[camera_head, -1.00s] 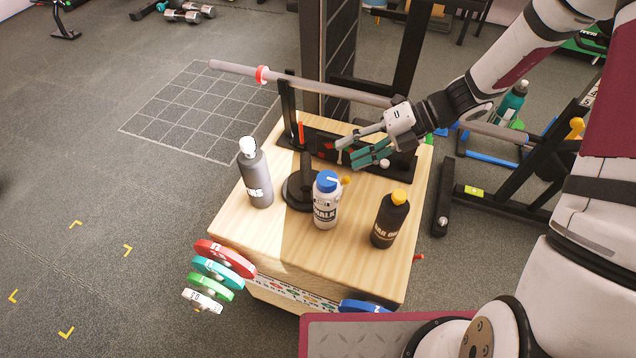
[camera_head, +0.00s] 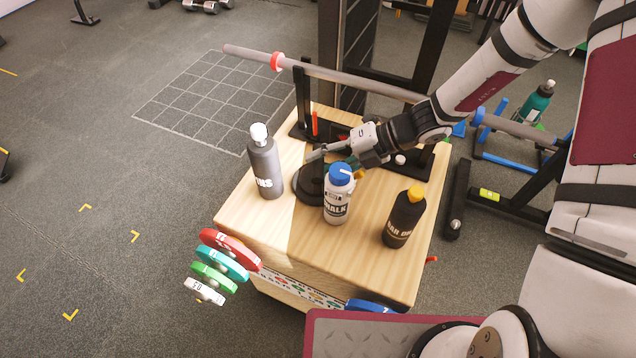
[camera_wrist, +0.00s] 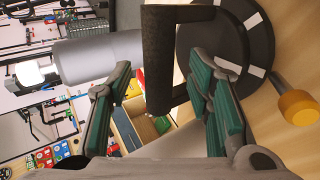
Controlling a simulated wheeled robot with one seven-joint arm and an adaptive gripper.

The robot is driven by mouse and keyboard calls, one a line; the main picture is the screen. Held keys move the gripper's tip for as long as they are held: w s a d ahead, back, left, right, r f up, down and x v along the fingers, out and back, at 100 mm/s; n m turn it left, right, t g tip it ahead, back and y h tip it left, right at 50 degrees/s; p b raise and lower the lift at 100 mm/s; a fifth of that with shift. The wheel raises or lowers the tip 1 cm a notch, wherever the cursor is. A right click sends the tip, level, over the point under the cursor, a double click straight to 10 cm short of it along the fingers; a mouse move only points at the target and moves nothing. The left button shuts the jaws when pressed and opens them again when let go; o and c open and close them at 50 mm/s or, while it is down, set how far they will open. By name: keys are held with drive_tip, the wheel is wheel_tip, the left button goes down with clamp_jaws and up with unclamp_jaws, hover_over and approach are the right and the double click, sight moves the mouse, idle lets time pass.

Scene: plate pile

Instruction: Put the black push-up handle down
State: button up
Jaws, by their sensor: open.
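The black push-up handle (camera_head: 309,183) stands on the wooden box top, between the grey bottle and the white chalk bottle. Its round base lies flat and its grip rises above it. In the wrist view the dark grip (camera_wrist: 160,50) shows between my spread fingers, with the round base (camera_wrist: 262,42) behind at the right. My gripper (camera_head: 330,160) is open and reaches in from the right at the handle's upper part. It also shows open in the wrist view (camera_wrist: 161,78), with gaps visible beside the grip. The chalk bottle hides part of the fingers in the head view.
A grey bottle (camera_head: 265,165), a chalk bottle (camera_head: 338,200) and a dark bottle with yellow cap (camera_head: 404,218) crowd the box top (camera_head: 300,235). A barbell bar (camera_head: 340,78) crosses behind on a black rack. Coloured plates (camera_head: 228,250) hang at the front left.

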drive_tip(key=shift+x, duration=1)
clamp_jaws()
drive_tip(key=shift+r, duration=0.1)
drive_tip(key=shift+r, duration=0.1)
